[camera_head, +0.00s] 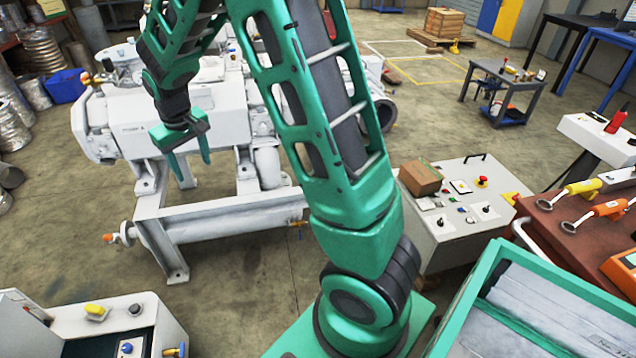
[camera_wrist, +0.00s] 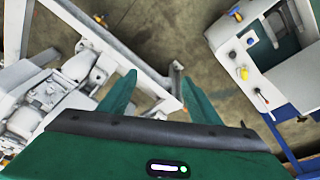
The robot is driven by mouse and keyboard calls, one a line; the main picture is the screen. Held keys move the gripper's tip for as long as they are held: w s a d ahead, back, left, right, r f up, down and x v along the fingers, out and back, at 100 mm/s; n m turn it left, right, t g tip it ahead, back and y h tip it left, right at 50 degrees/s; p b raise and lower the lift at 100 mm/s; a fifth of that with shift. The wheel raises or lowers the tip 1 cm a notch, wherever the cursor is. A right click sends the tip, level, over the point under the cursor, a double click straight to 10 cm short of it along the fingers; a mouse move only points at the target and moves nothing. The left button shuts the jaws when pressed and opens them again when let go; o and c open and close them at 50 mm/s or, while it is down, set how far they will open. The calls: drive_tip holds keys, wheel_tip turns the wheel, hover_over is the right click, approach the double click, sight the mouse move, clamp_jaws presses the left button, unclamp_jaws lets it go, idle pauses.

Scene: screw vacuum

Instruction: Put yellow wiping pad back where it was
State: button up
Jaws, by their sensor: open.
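My gripper (camera_head: 193,170) is open and empty, its fingers pointing down in front of the white vacuum machine. In the wrist view, the two green fingers of my gripper (camera_wrist: 158,82) are spread apart with nothing between them. A small yellow piece (camera_head: 95,310) sits on top of the white control cabinet at the lower left. It also shows in the wrist view (camera_wrist: 243,72), right of my fingers and apart from them.
The white vacuum machine (camera_head: 215,110) on its frame (camera_head: 200,222) stands close around my gripper. The white control cabinet (camera_head: 65,325) is at the lower left. A control panel with a cardboard box (camera_head: 421,177) is right of my arm. Floor between frame and cabinet is clear.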

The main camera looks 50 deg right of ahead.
drive_tip(key=s+d+r+m, duration=0.1)
drive_tip(key=s+d+r, duration=0.25)
drive_tip(key=s, duration=0.25)
drive_tip(key=s+d+r+m+g, duration=0.1)
drive_tip(key=s+d+r, duration=0.1)
drive_tip(key=s+d, duration=0.35)
drive_tip(key=s+d+r+m, duration=0.2)
drive_tip(key=s, duration=0.6)
drive_tip(key=s+m+g+y, duration=0.1)
drive_tip(key=s+m, duration=0.1)
drive_tip(key=s, duration=1.7)
drive_tip(key=shift+d+r+m, duration=0.25)
drive_tip(key=shift+d+m, duration=0.05)
drive_tip(key=shift+w+f, duration=0.25)
drive_tip(key=shift+w, duration=0.3)
drive_tip(key=shift+c, duration=0.3)
